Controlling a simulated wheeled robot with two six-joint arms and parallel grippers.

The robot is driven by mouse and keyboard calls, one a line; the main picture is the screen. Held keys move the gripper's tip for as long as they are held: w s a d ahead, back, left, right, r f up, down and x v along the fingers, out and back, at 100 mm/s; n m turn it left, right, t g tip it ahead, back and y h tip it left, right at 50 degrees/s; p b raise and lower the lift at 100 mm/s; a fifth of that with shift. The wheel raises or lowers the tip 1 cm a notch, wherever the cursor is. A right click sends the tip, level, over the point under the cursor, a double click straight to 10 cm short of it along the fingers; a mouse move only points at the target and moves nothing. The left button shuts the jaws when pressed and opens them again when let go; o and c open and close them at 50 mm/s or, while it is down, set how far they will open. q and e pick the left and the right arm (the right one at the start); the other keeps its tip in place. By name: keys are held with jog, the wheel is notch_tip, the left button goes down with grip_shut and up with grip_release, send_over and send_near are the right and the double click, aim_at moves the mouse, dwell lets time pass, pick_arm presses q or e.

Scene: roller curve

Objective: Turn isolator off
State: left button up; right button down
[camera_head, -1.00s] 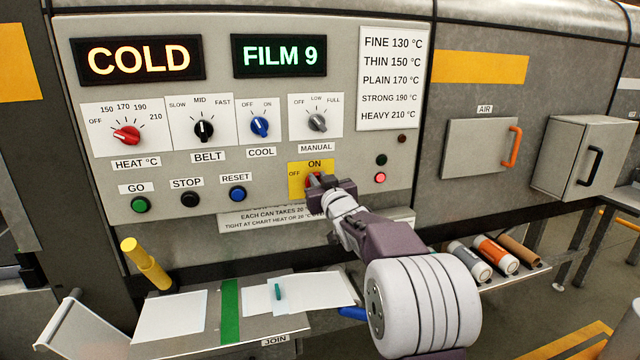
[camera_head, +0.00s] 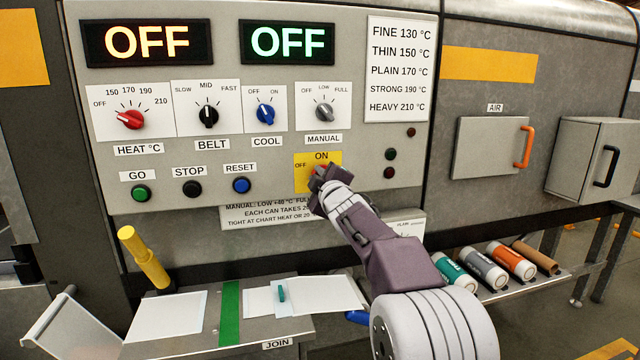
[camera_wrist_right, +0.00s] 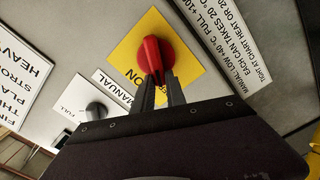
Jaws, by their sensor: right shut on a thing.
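The isolator is a red rotary knob (camera_wrist_right: 154,55) on a yellow plate (camera_head: 334,183) marked OFF and ON, low on the control panel. My right gripper (camera_head: 322,176) is at the knob and covers most of it in the head view. In the right wrist view my right gripper (camera_wrist_right: 158,88) is shut on the red knob's handle. The two displays above, the left one (camera_head: 147,42) in orange and the right one (camera_head: 287,43) in green, both read OFF. My left gripper is not in view.
Above the isolator are the heat knob (camera_head: 131,119), belt knob (camera_head: 207,116), cool knob (camera_head: 265,114) and manual knob (camera_head: 325,112). Push buttons sit at left, including the blue reset button (camera_head: 241,185). A yellow handle (camera_head: 145,258) rises below. Cans lie on a shelf (camera_head: 510,287) at right.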

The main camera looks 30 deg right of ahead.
jog(key=shift+a+f+n+b, duration=0.1)
jog(key=shift+f+n+b, duration=0.25)
jog(key=shift+n, duration=0.6)
jog(key=shift+a+f+n+b, duration=0.15)
jog(key=shift+n+b, duration=0.35)
jog(key=shift+n, duration=0.4)
jog(key=shift+d+f+n+b, duration=0.1)
jog(key=shift+f+n+b, duration=0.25)
jog(key=shift+n, duration=0.6)
jog(key=c, duration=1.4)
grip_release()
jog(key=shift+o, duration=0.2)
jog(key=shift+r, duration=0.1)
jog(key=v, duration=0.9)
jog(key=shift+b, duration=0.35)
